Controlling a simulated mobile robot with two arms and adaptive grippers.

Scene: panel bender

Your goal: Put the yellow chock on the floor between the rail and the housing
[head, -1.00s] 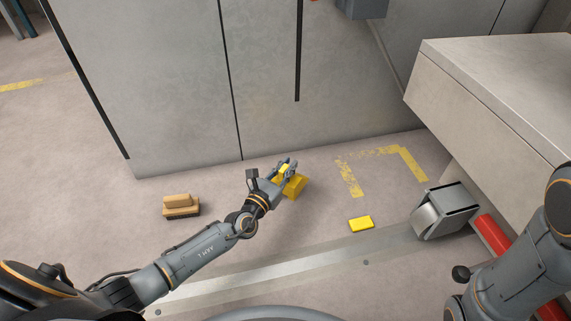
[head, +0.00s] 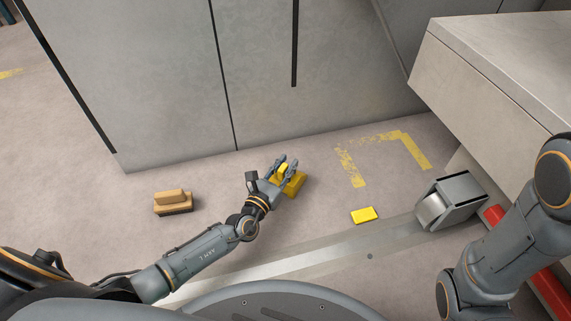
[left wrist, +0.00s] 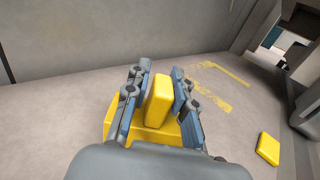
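The yellow chock (head: 291,186) is a wide base with an upright block on top. It appears to stand on the floor between the grey housing (head: 180,90) and the long flat metal rail (head: 320,262), nearer the housing. My left gripper (head: 282,167) is low over it, with one finger on each side of the upright block. In the left wrist view the fingers look parted around the chock's block (left wrist: 158,98), and its base (left wrist: 122,132) shows below. Contact is hard to judge. My right gripper is out of view; only its arm shows at right.
A flat yellow block (head: 364,215) lies on the floor near the rail. Worn yellow floor marking (head: 385,140) lies right of the chock. A grey roller unit (head: 450,201) and red bar (head: 550,290) are at right.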

